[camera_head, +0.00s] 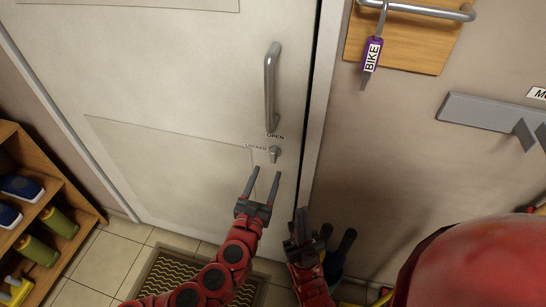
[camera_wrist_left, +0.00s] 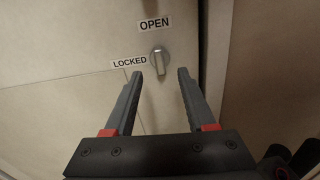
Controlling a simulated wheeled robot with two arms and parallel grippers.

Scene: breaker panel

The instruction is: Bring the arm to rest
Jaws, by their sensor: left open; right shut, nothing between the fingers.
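My left gripper (camera_head: 266,184) is open and empty in front of the pale door, just below the small metal lock knob (camera_head: 274,153). In the left wrist view the knob (camera_wrist_left: 159,60) shows above and between the open fingertips (camera_wrist_left: 161,74), apart from them. Its grip is upright, pointing between the OPEN label (camera_wrist_left: 154,24) above and slightly left and below the LOCKED label (camera_wrist_left: 129,62) at left. My right gripper (camera_head: 302,216) is lower and to the right, near the door's right edge. Its fingers are together and hold nothing that I can see.
The door (camera_head: 180,90) has a long vertical handle (camera_head: 271,85). A purple BIKE tag (camera_head: 371,55) hangs from a rail on a wooden board (camera_head: 410,38). A grey wall bracket (camera_head: 490,112) is at right. A wooden shelf (camera_head: 62,185) stands at left, and a patterned mat (camera_head: 165,270) lies below.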

